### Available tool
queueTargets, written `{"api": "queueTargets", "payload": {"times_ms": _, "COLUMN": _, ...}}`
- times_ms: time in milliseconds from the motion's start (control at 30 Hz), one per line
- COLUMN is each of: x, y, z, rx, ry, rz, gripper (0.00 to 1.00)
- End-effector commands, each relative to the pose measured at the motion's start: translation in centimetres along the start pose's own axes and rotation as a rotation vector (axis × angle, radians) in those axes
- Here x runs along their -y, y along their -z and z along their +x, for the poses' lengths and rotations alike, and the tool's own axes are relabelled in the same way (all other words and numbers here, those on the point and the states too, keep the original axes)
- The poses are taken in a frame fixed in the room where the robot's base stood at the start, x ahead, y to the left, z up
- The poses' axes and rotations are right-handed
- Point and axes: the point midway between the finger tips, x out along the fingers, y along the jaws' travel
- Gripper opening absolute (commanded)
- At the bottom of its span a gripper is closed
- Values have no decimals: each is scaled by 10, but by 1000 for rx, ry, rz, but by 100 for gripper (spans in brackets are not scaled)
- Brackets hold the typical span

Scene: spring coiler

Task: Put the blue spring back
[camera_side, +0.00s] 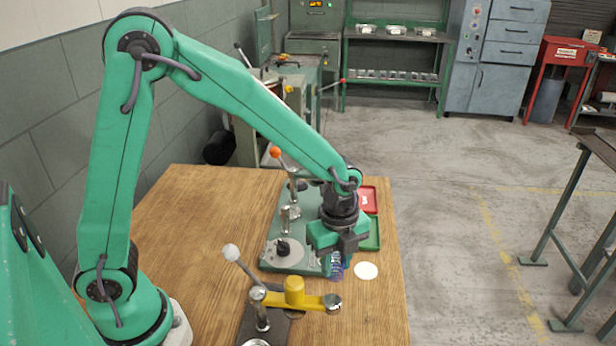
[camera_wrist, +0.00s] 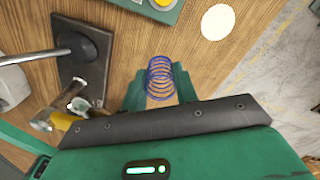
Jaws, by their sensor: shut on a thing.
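The blue spring (camera_wrist: 160,78) is an open wire coil between the two green fingers of my gripper (camera_wrist: 160,88) in the wrist view. My gripper is shut on it. In the side view the spring (camera_side: 337,267) shows just below my gripper (camera_side: 338,256), at the front right corner of the green coiler base (camera_side: 308,268). I cannot tell whether the spring touches anything below. A white disc (camera_side: 366,270) lies on the table just right of the spring; it also shows in the wrist view (camera_wrist: 218,22).
A red tray (camera_side: 369,200) and a green tray (camera_side: 374,237) lie along the table's right edge, partly behind my arm. A lever with an orange knob (camera_side: 275,152) stands on the coiler. A yellow-armed tool (camera_side: 295,296) with a white-knobbed lever (camera_side: 231,252) stands in front. The table's left is clear.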

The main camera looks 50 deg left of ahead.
Motion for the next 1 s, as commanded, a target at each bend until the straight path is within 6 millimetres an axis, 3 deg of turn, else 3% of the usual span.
{"api": "queueTargets", "payload": {"times_ms": 133, "x": -1, "y": 0, "z": 18, "rx": 0, "ry": -3, "rz": 0, "gripper": 5}}
{"api": "queueTargets", "payload": {"times_ms": 433, "x": 0, "y": 0, "z": 24, "rx": 0, "ry": 0, "rz": 0, "gripper": 5}}
{"api": "queueTargets", "payload": {"times_ms": 800, "x": 0, "y": 0, "z": 57, "rx": 0, "ry": -1, "rz": 0, "gripper": 5}}
{"api": "queueTargets", "payload": {"times_ms": 1000, "x": 0, "y": 0, "z": 59, "rx": 0, "ry": 0, "rz": 0, "gripper": 5}}
